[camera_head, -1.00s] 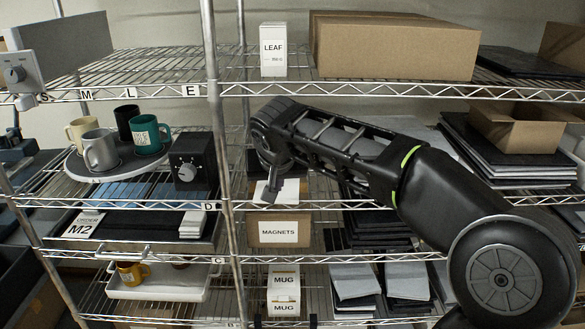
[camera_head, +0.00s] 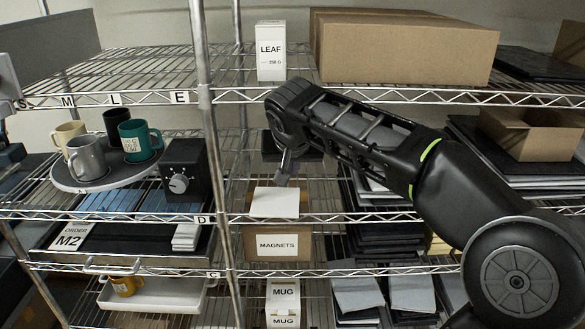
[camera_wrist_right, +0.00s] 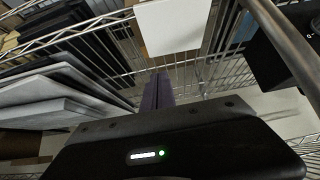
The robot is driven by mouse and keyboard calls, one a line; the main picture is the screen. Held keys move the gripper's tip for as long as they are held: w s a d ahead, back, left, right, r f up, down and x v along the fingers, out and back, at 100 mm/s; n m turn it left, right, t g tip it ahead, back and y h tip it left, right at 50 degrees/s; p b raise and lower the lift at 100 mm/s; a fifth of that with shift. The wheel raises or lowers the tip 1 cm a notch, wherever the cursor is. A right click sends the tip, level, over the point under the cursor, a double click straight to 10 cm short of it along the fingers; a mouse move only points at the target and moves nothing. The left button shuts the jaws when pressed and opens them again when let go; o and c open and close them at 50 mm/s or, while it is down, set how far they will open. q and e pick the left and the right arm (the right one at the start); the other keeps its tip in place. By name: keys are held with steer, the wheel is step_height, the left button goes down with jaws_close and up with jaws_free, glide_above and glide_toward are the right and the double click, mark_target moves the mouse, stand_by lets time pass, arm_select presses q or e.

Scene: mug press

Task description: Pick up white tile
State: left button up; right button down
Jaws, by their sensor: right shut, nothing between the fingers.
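My right gripper (camera_head: 282,179) is just above the tile's back edge in the head view, pointing down. In the wrist view its fingers (camera_wrist_right: 157,90) are together and empty, with a visible gap between them and the tile. My left gripper is not in view.
Wire shelves surround the arm. A round tray (camera_head: 62,181) with several mugs and a black knob box (camera_head: 184,170) are to the left. A LEAF box (camera_head: 270,50) and a large carton (camera_head: 400,47) stand above. Stacks of dark and white sheets (camera_head: 383,243) fill the right.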

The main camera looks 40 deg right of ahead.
mark_target(292, 188)
steer(key=p+x, duration=0.1)
steer(key=x, duration=0.7)
steer(key=shift+w+d+f, duration=0.15)
steer(key=shift+f, duration=0.15)
steer(key=shift+s+a+f+b, duration=0.25)
steer(key=shift+s+a+b, duration=0.25)
steer(key=shift+b, duration=0.6)
steer(key=shift+s+a+r, duration=0.1)
steer(key=shift+s+r, duration=0.05)
steer(key=shift+s, duration=0.1)
steer(key=shift+r, duration=0.15)
steer(key=shift+r, duration=0.15)
